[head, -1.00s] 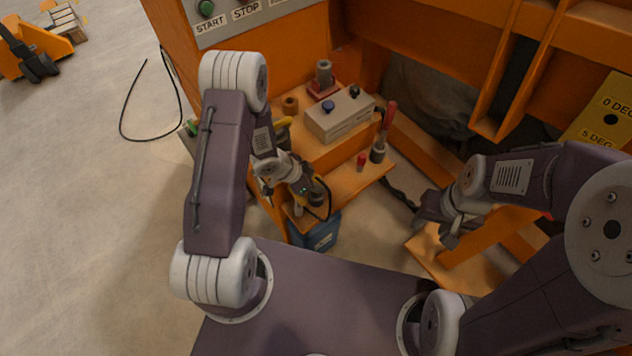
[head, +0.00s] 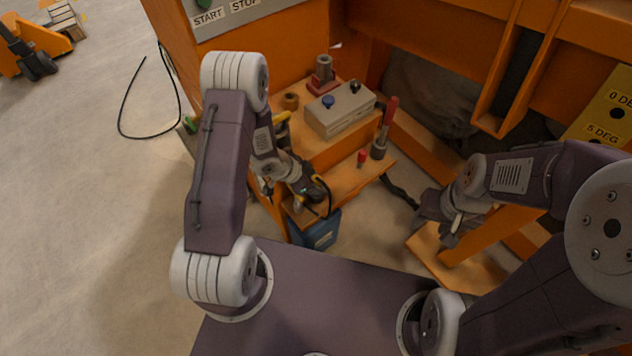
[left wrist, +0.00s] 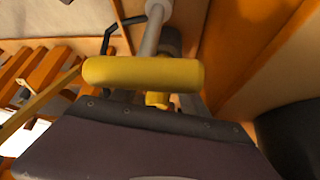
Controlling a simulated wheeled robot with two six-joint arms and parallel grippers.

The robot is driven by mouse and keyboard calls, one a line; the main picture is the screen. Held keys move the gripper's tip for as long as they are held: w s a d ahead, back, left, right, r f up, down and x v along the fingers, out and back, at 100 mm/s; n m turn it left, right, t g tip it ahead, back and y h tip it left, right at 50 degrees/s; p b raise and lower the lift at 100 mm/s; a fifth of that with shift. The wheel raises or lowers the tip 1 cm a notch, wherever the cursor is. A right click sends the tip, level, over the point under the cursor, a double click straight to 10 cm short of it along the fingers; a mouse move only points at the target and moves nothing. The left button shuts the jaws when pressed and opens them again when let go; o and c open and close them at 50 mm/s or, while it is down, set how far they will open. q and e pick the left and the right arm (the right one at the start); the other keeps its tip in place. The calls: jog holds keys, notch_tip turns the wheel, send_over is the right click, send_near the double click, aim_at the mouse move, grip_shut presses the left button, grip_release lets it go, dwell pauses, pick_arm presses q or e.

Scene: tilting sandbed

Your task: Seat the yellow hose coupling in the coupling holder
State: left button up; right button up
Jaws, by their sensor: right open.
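A yellow cylinder (left wrist: 145,73) lies crosswise just beyond my left gripper in the left wrist view, with a smaller yellow piece (left wrist: 158,99) below it. I cannot tell whether the cylinder is held. A yellow piece (head: 282,117) shows beside my left forearm in the head view, partly hidden. My left gripper (head: 312,200) is over the near edge of the orange shelf; its fingers are too small and covered to read. A red base with a grey upright cylinder (head: 324,70) stands at the back; I cannot tell if it is the coupling holder. My right gripper (head: 452,238) is open, low at the right.
The orange shelf (head: 345,188) carries a grey box with knobs (head: 340,112), a brown ring (head: 290,102), a red-handled tool (head: 388,120) and a small red-topped piece (head: 362,158). A blue container (head: 320,234) stands below. Orange beams surround my right arm.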

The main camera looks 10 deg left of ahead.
pick_arm(q)
jog(key=p+v, duration=0.4)
jog(key=v, duration=0.5)
dwell(0.7)
